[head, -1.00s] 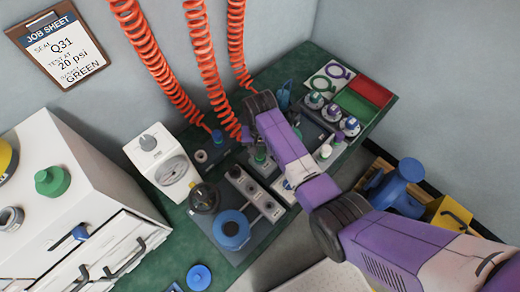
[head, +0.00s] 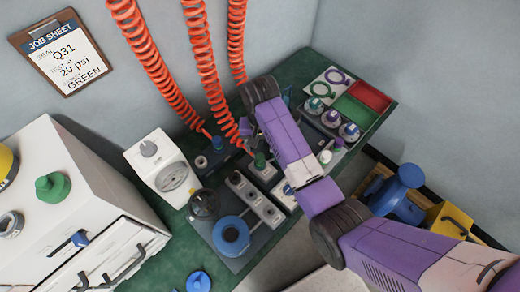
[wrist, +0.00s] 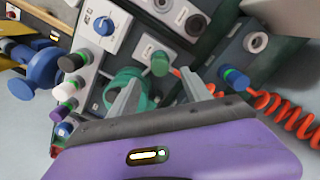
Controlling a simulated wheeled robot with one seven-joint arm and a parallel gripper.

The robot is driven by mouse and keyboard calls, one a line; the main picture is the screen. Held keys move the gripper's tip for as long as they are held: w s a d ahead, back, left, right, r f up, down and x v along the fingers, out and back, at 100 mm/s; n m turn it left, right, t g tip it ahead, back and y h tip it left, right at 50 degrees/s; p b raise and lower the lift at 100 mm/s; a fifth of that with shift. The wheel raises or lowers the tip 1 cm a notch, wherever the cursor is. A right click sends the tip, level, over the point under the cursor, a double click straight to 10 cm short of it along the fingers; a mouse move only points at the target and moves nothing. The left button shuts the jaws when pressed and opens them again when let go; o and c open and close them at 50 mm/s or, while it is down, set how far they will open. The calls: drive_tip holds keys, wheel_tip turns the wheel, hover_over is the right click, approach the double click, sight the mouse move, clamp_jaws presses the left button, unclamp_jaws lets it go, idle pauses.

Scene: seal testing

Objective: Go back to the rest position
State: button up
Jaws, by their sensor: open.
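My gripper (wrist: 160,98) is open in the wrist view, its two grey fingers spread apart over the test bench. A green-capped knob (wrist: 160,63) shows beyond the gap between the fingers. A teal-green ring-shaped thing (wrist: 125,82) shows beside and partly behind the left finger; I cannot tell whether they touch. In the head view my purple arm reaches across the bench from the lower right. Its fingers are mostly hidden there by the wrist, close to a green-capped knob (head: 260,160).
Orange coiled hoses (head: 208,80) hang behind the arm. A white gauge box (head: 165,172), a blue round fitting (head: 231,235) and a white cabinet (head: 60,160) stand to the left. Red (head: 370,97) and green pads lie at the back right. A blue object (head: 400,190) stands right of the bench.

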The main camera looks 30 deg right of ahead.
drive_tip(key=shift+r, duration=0.15)
idle(0.4)
drive_tip(key=w+r+n+t, duration=0.2)
drive_tip(key=w+r+t, duration=0.4)
drive_tip(key=w+t, duration=0.3)
drive_tip(key=s+r+n+t, duration=0.1)
drive_tip(key=s+r, duration=0.4)
drive_tip(key=s, duration=0.9)
drive_tip(key=s+r+n+t, duration=0.1)
drive_tip(key=s+r+t, duration=0.2)
drive_tip(key=s, duration=1.2)
drive_tip(key=s+r+n+t, duration=0.1)
drive_tip(key=s+r, duration=0.6)
drive_tip(key=s, duration=0.7)
drive_tip(key=shift+s+t, duration=0.35)
drive_tip(key=shift+t, duration=0.05)
